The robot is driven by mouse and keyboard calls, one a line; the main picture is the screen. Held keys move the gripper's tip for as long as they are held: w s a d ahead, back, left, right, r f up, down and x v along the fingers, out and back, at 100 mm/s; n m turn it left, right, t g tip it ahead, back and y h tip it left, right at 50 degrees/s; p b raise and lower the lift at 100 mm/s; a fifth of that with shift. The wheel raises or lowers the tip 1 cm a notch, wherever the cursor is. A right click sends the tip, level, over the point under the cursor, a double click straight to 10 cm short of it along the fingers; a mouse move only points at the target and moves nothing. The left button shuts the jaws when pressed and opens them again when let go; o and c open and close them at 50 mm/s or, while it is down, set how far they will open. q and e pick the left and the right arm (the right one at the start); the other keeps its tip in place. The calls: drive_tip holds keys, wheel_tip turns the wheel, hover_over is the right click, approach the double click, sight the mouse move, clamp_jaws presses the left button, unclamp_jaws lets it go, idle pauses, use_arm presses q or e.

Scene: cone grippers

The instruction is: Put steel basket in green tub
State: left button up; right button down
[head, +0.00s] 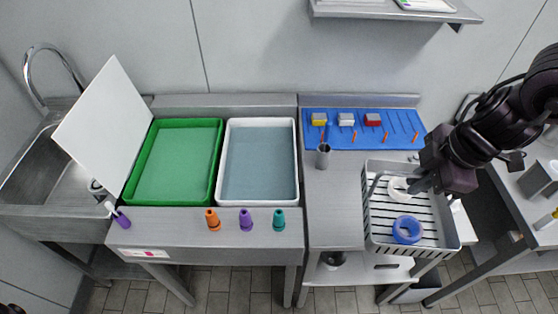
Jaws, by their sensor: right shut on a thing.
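The steel basket (371,225) is a grey slatted rack with an arched handle, at the right of the counter. A white ring (398,190) and a blue ring (407,230) lie inside it. My right gripper (414,187) is over the basket's upper middle, shut on its handle; the jaws partly hide the grip. I cannot tell whether the basket rests or hangs slightly raised. The green tub (216,165) sits at the left of the counter, with nothing visible inside but its green surface. My left gripper is not in view.
A white tub (296,165) stands beside the green tub. A white board (100,125) leans at the green tub's left. Orange (212,220), purple (246,220) and teal (279,220) cones stand in front. A metal cup (323,156) and a blue mat (345,133) lie near the basket.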

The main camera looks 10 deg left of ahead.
sight(390, 196)
drive_tip(key=shift+w+a+f+m+b, duration=0.25)
drive_tip(key=shift+w+f+m+b, duration=0.15)
drive_tip(key=shift+f+m, duration=0.3)
drive_tip(key=m, duration=0.1)
drive_tip(key=f+m+t+b, duration=0.1)
drive_tip(key=shift+a+f+m+h, duration=0.3)
drive_tip(key=f+m+b, duration=0.1)
drive_tip(key=m, duration=0.1)
drive_tip(key=w+f+m+h+b, duration=0.1)
drive_tip(key=f+m, duration=0.1)
drive_tip(key=m, duration=0.1)
drive_tip(key=f+m+h+b, duration=0.1)
drive_tip(key=f+m, duration=0.1)
drive_tip(key=shift+w+a+m+t, duration=0.15)
drive_tip(key=shift+a+m+t, duration=0.15)
drive_tip(key=shift+a+t, duration=0.1)
drive_tip(key=m, duration=0.1)
drive_tip(key=f+m+h+b, duration=0.1)
drive_tip(key=m, duration=0.1)
drive_tip(key=shift+w+f, duration=0.25)
drive_tip(key=shift+w, duration=0.05)
drive_tip(key=shift+w+d+f+m+g+h+b, duration=0.15)
drive_tip(key=shift+f+m+b, duration=0.1)
drive_tip(key=shift+m, duration=0.3)
drive_tip(key=shift+w+a+f+m+g+h+b, duration=0.1)
drive_tip(key=shift+f+m+b, duration=0.15)
drive_tip(key=shift+m, duration=0.25)
drive_tip(key=shift+w+d+f+m+g+h+b, duration=0.15)
drive_tip(key=shift+f+m+b, duration=0.1)
drive_tip(key=shift+m, duration=0.3)
